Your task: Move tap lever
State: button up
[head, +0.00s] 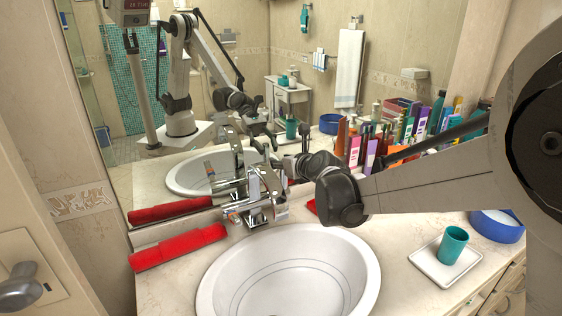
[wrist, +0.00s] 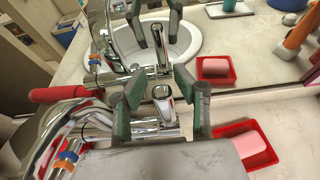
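The chrome tap (head: 262,208) stands behind the white sink, in front of the mirror. Its lever (wrist: 162,95) shows upright in the wrist view, between my fingers. My gripper (wrist: 160,80) is open, with one dark green finger on each side of the lever. I see gaps beside the lever, and no clear contact. In the head view my gripper (head: 272,178) is at the top of the tap, partly blended with the chrome and its reflection. The tap's lower body is partly hidden by my gripper in the wrist view.
A red rolled towel (head: 178,247) lies left of the sink (head: 365,262). A red dish (wrist: 252,150) with pink soap is right of the tap in the wrist view. Bottles (head: 362,150) crowd the right back. A teal cup (head: 452,245) stands on a white tray (head: 428,267). The mirror (head: 260,55) is close behind.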

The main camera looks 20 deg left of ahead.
jog(key=shift+o, duration=0.6)
jog(key=v, duration=1.2)
jog(key=shift+r, duration=0.1)
jog(key=s+d+n+h, duration=0.2)
jog(key=s+d+n, duration=0.3)
jog(key=d, duration=0.6)
jog(key=s+d+n+h, duration=0.35)
jog(key=d+n, duration=0.35)
jog(key=d, duration=0.3)
jog(key=s+d+f+n+g+h, duration=0.1)
jog(key=s+d+f+n+h, duration=0.1)
jog(key=s+d+n, duration=0.5)
jog(key=s+d+f+n+h, duration=0.3)
jog(key=s+d+n, duration=0.4)
jog(key=s+d, duration=0.3)
jog(key=d+f, duration=0.1)
jog(key=d, duration=0.2)
jog(key=shift+s+d+g+b, duration=0.25)
jog(key=shift+s+g+b, duration=0.05)
jog(key=shift+s+g, duration=0.1)
